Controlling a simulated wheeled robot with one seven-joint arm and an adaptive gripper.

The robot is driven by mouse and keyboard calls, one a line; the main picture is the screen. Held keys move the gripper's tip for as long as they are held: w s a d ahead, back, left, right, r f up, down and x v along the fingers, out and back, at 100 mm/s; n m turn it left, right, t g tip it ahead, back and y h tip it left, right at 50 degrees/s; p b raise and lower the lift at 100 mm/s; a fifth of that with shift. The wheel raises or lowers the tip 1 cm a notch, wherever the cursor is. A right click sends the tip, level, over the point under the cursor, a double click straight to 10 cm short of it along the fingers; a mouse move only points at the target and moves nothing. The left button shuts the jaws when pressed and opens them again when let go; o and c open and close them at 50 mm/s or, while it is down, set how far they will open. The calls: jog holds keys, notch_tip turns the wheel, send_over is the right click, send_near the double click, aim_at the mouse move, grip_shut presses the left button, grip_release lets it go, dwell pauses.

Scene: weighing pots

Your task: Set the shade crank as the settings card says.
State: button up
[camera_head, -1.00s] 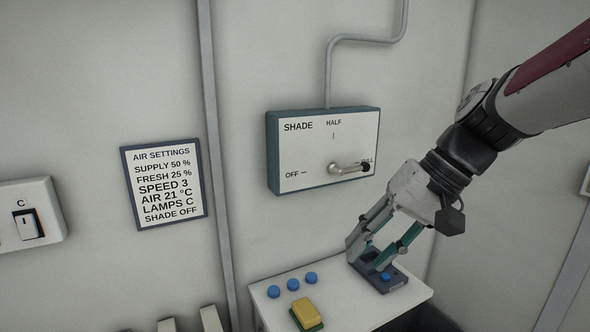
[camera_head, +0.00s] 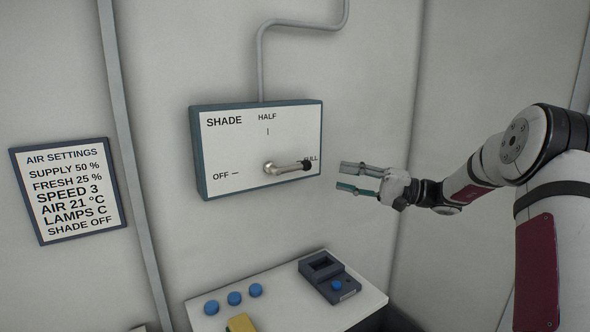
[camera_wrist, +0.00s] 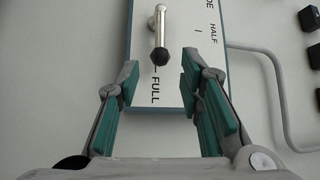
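The shade box (camera_head: 222,150) hangs on the wall, with OFF at left, HALF at top and FULL at right. Its metal crank (camera_head: 286,167) points right, at FULL. The settings card (camera_head: 68,190) on the left wall reads SHADE OFF. My gripper (camera_head: 340,175) is open and empty, to the right of the crank and apart from it. In the wrist view the crank's dark knob (camera_wrist: 159,56) lies ahead of my open fingers (camera_wrist: 156,88), roughly between their lines, with the FULL label below it.
A conduit (camera_head: 260,60) rises from the box. The wall space right of the box is clear.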

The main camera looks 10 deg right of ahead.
aim_at(300, 169)
jog(key=p+x, duration=0.2)
jog(key=x, duration=1.1)
jog(key=shift+a+r, duration=0.1)
jog(key=shift+a, duration=0.25)
jog(key=shift+c, duration=0.3)
grip_shut()
